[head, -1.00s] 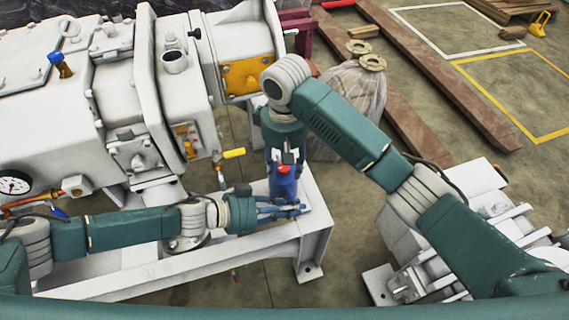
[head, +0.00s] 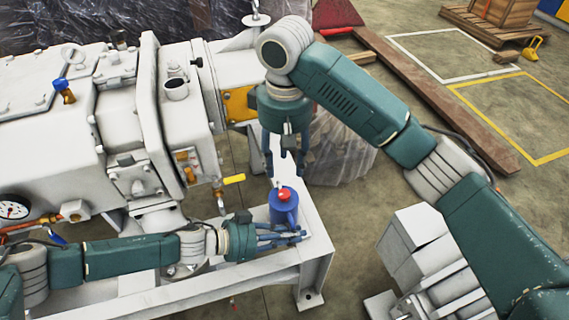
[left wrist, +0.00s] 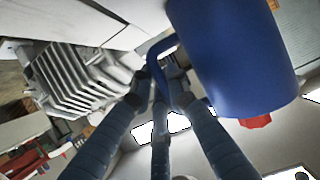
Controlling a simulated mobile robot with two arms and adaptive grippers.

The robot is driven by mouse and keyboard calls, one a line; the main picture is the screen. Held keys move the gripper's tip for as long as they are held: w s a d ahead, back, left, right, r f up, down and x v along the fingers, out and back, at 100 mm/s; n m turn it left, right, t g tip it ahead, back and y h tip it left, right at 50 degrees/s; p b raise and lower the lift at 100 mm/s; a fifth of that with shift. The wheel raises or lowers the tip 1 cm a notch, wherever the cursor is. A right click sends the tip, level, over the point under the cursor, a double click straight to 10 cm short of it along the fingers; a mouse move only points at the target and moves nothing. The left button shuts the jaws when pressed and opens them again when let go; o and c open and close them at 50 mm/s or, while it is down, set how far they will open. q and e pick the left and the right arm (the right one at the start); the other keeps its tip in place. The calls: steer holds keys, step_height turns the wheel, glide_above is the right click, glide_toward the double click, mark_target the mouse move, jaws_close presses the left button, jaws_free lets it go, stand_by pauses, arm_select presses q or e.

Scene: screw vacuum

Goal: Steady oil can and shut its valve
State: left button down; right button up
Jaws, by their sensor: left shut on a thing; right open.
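The blue oil can (head: 283,208) stands upright on the white frame, with a red valve cap (head: 283,194) on top. In the left wrist view the can (left wrist: 235,60) fills the upper right, with its red cap (left wrist: 256,121) at one end. My left gripper (head: 296,236) is shut on the can's handle (left wrist: 160,50), low at the can's near side. My right gripper (head: 288,178) points down from above, open and empty. Its fingertips are just above the red cap and look apart from it.
The white machine (head: 140,110) stands behind and left, with a yellow-handled lever (head: 234,179) near the can. The white frame (head: 318,245) has an edge right of the can. A wrapped load (head: 345,150) stands behind my right arm.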

arm_select(q)
steer(key=shift+r, duration=0.1)
steer(key=c, duration=1.7)
jaws_free()
steer(key=shift+o, duration=0.4)
